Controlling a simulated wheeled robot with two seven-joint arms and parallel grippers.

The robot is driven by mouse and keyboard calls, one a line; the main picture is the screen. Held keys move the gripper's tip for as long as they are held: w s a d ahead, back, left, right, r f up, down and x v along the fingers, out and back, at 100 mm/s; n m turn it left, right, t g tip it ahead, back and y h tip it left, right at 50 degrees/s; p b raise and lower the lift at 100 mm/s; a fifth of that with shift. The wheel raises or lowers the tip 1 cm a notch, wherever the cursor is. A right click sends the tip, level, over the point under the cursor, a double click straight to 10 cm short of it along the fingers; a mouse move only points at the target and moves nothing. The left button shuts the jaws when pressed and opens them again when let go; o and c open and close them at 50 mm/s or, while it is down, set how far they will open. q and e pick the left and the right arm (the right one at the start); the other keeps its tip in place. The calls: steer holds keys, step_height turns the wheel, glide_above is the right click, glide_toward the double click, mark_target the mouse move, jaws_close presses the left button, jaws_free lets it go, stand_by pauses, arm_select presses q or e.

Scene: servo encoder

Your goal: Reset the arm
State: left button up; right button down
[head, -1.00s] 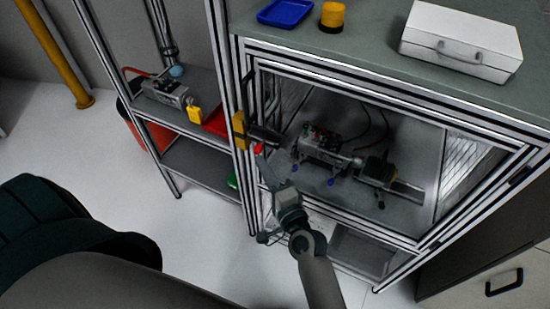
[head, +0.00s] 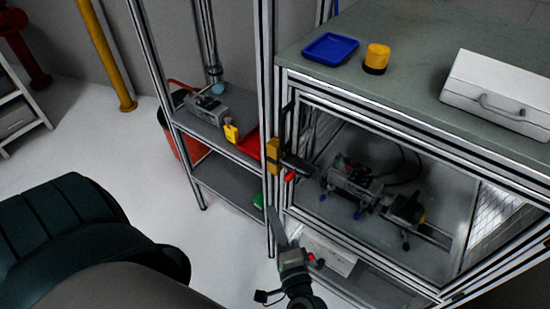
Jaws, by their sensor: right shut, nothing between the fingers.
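My right gripper (head: 272,210) is shut and empty, its narrow fingers pointing up the picture in front of the cabinet's left post. It is below a yellow block (head: 273,156) with a black part (head: 298,164) sticking out to its right; a gap shows between them in the picture. Inside the framed cabinet (head: 400,125), a servo rig (head: 350,178) with a dark motor-like unit (head: 407,208) rests on a grey plate. My left gripper is out of view.
On the cabinet top are a blue tray (head: 331,47), a yellow-and-black cylinder (head: 376,58) and a white case (head: 500,92). A shelf rack (head: 225,185) stands left of the cabinet. A yellow pipe (head: 107,55) rises behind. The white floor at left is mostly clear.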

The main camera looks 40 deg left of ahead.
stand_by(0.3)
steer(key=d+f+n+g+h+b, duration=0.15)
steer(key=d+f, duration=0.25)
steer(key=f, duration=0.7)
steer(key=d+f+n+h, duration=0.1)
steer(key=d+f+h, duration=0.25)
steer(key=f, duration=0.65)
steer(key=s+d+f+n+g+h+b, duration=0.1)
steer(key=s+d+f+h, duration=0.15)
steer(key=d+f, duration=0.7)
steer(key=s+d+f+n+g+h+b, duration=0.1)
steer(key=s+d+f, duration=0.35)
steer(key=f, duration=0.75)
steer(key=s+d+f+n+g+h+b, duration=0.1)
steer(key=s+d+f+g+h, duration=0.1)
steer(key=s+d+f, duration=0.4)
steer(key=s+d+f+n+g+h+b, duration=0.1)
steer(key=s+d+f+n+g+h, duration=0.1)
steer(key=s+d+f, duration=0.5)
steer(key=s+d+f+n+g+h+b, duration=0.1)
steer(key=s+d+f, duration=0.5)
steer(key=s+d, duration=0.7)
steer(key=d+n+g+h, duration=0.1)
steer(key=d, duration=0.3)
steer(key=shift+f, duration=0.25)
steer(key=shift+a, duration=0.1)
